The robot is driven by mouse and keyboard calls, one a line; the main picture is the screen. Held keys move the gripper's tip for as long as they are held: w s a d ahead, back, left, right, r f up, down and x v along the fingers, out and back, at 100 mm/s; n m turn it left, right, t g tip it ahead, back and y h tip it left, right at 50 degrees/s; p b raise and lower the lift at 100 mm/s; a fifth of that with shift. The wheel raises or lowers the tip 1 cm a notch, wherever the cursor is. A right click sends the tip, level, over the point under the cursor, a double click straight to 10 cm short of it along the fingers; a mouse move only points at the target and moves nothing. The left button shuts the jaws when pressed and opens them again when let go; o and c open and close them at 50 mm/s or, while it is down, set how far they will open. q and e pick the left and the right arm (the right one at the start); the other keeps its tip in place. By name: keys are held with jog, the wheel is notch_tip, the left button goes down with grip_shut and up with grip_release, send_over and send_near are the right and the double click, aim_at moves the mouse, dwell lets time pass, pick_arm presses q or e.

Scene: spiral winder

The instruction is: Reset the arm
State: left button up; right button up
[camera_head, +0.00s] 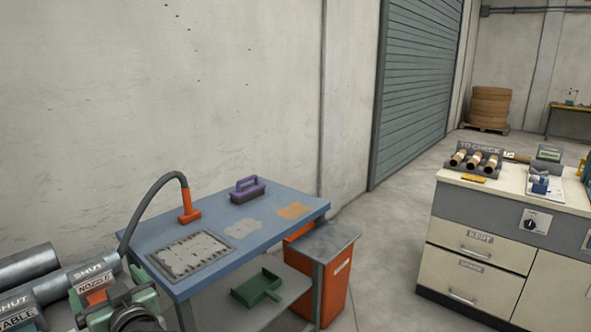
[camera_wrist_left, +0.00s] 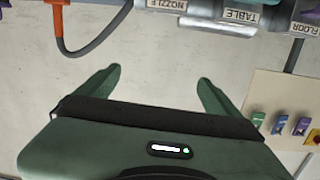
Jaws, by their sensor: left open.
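My left gripper (camera_head: 106,287) is at the lower left of the head view, in front of the grey pipes. In the left wrist view its two green fingers (camera_wrist_left: 156,80) are spread wide apart, with nothing between them. My right gripper is in neither view.
Grey pipes (camera_head: 28,265) with SHUT labels lie close to the left gripper. A blue table (camera_head: 212,260) holds a perforated plate, a purple-handled brush (camera_head: 247,190) and an orange nozzle on a hose. An orange bin (camera_head: 335,285) and a cream cabinet (camera_head: 480,240) stand right of it.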

pick_arm(q)
jog(key=s+d+f+m+g+h, duration=0.1)
jog(key=s+d+f+m+h, duration=0.1)
jog(key=s+f, duration=0.3)
jog(key=s+d+f+m+g+h, duration=0.1)
jog(key=s+d+f+m+h, duration=0.1)
jog(key=f, duration=0.6)
jog(key=s+d+f+m+g+h, duration=0.1)
jog(key=s+d+f+m+h, duration=0.1)
jog(key=s+f+h, duration=0.3)
jog(key=s+d+f+m+g+h, duration=0.25)
jog(key=s+d+f, duration=0.25)
jog(key=s, duration=0.4)
jog(key=s+d+f+m+g+h, duration=0.1)
jog(key=s+d+f+m+g, duration=0.2)
jog(key=s+d+f, duration=0.35)
notch_tip(320, 180, down, 21)
jog(key=s+a+p, duration=0.1)
jog(key=s+p, duration=0.1)
jog(key=s+a+f+g, duration=0.2)
jog(key=s+a+f, duration=0.1)
jog(key=s+f, duration=1.3)
jog(key=shift+s+a+f+p, duration=0.15)
jog(key=shift+s+f+p, duration=0.25)
jog(key=shift+s, duration=0.4)
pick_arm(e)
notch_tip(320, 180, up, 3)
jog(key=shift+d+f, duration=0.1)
